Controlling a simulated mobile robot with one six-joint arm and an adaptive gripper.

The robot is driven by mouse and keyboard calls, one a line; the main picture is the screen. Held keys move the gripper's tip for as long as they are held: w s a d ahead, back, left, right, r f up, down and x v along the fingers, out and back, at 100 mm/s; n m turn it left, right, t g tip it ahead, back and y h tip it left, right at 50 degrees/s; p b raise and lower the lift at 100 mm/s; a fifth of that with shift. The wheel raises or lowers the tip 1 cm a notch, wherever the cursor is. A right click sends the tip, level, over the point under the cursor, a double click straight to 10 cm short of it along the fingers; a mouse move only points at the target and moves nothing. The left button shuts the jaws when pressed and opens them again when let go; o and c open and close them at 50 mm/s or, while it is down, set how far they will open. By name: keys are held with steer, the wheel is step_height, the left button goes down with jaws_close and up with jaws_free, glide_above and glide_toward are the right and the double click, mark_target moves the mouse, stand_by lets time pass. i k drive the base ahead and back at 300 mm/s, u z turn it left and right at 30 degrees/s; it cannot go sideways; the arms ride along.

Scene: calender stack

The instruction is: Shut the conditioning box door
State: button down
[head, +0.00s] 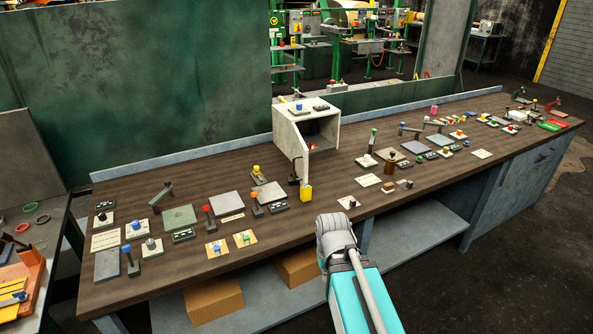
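The conditioning box (321,105) is a pale grey box on the workbench, a little right of the middle of the head view. Its front is open to the right and its dark inside shows, with small blue and red items in it. A pale panel that looks like its door (299,153) stands open, swung toward the front of the bench. My teal and grey arm rises from the bottom, in front of the bench. My gripper does not show.
The long dark workbench (140,200) carries many small fixtures with coloured knobs, levers and grey plates on both sides of the box. A small block with a black knob (349,202) sits right of the yellow block. Cardboard boxes (213,299) are on the shelf below.

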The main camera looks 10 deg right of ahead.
mark_target(299, 151)
steer(key=i, duration=1)
